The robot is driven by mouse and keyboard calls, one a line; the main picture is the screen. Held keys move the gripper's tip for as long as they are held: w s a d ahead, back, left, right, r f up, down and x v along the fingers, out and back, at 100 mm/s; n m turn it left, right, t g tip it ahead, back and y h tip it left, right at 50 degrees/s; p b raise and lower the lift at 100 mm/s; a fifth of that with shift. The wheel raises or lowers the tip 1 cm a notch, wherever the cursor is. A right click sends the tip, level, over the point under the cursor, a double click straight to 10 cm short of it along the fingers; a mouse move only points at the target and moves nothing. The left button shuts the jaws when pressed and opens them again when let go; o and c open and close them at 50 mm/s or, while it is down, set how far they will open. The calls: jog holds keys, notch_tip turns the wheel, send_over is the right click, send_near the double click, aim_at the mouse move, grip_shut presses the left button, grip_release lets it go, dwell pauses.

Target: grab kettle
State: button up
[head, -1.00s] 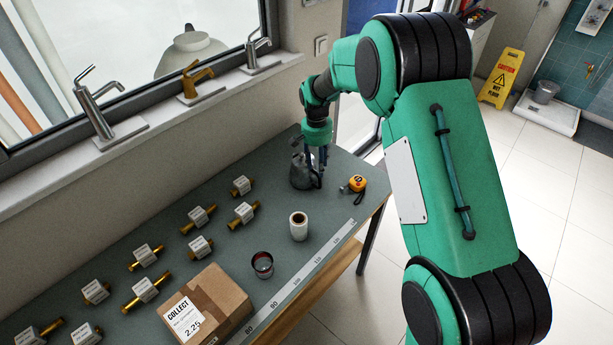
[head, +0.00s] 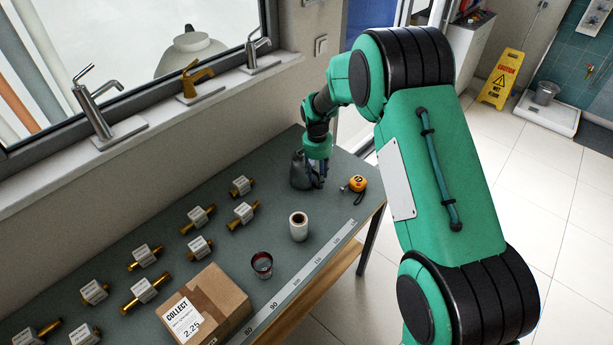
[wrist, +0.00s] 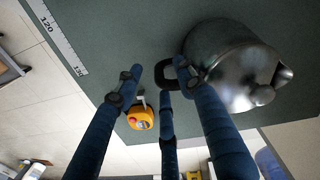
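The dark grey metal kettle (head: 301,172) stands on the far end of the grey bench. In the wrist view the kettle (wrist: 235,60) is at the upper right, its rounded body and lid knob showing and its black loop handle (wrist: 168,85) pointing left. My gripper (head: 319,178) is low over the bench at the kettle's right side. In the wrist view my gripper (wrist: 155,74) has its blue fingers spread. The right fingertip overlaps the handle by the body, and the middle finger is at the loop's lower left. The left finger stands apart. I cannot tell whether any finger touches it.
A yellow tape measure (head: 355,184) lies close right of the kettle. A wall and window (head: 130,50) run along the left.

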jog(key=shift+d+f, duration=0.1)
jog(key=shift+f, duration=1.7)
grip_shut()
jog(key=shift+r, duration=0.1)
